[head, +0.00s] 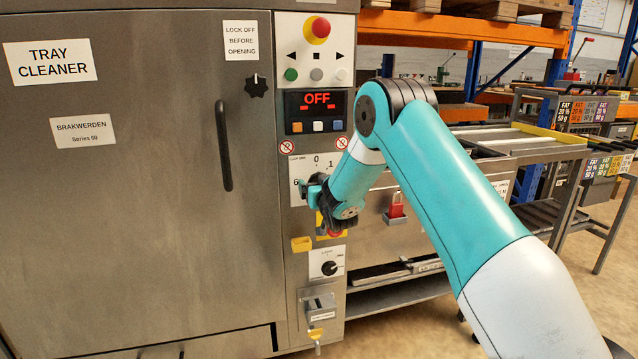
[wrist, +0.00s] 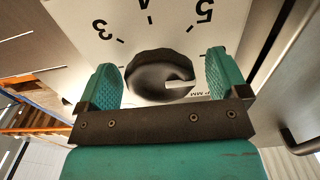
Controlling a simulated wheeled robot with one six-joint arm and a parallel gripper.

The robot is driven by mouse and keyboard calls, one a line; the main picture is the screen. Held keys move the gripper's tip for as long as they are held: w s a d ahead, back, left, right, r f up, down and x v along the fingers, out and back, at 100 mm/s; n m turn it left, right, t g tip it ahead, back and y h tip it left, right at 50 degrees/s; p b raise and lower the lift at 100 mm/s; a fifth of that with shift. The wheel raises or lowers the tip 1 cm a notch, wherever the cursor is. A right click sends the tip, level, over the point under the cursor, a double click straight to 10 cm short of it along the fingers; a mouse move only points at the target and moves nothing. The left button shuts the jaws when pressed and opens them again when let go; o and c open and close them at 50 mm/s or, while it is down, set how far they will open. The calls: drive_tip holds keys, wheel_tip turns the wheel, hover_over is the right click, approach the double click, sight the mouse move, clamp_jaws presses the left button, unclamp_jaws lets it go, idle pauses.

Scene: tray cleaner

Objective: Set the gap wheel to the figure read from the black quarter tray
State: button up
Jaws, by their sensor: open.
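The gap wheel (wrist: 150,78) is a round black knob with a white mark, on a white plate (wrist: 85,20) showing 3, 4 and 5 in the wrist view. The mark points right, below the 5, towards the right finger. My gripper (wrist: 162,82) is open, its teal fingers on either side of the wheel. A small gap shows at the right finger; I cannot tell whether the left one touches. In the head view my gripper (head: 318,192) covers the wheel; 0, 1 and 6 show on the plate. I cannot clearly make out the black quarter tray.
The tray cleaner (head: 150,220) has a display (head: 317,110) reading OFF. Yellow-handled fittings (head: 301,244) and a black knob (head: 331,268) sit below. Coloured cards (head: 588,112) reading FAT, 20 % and 50 g stand at right.

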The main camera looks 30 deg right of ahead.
drive_tip(key=shift+w, duration=0.15)
drive_tip(key=shift+c, duration=0.3)
drive_tip(key=c, duration=0.8)
drive_tip(key=shift+c, duration=0.2)
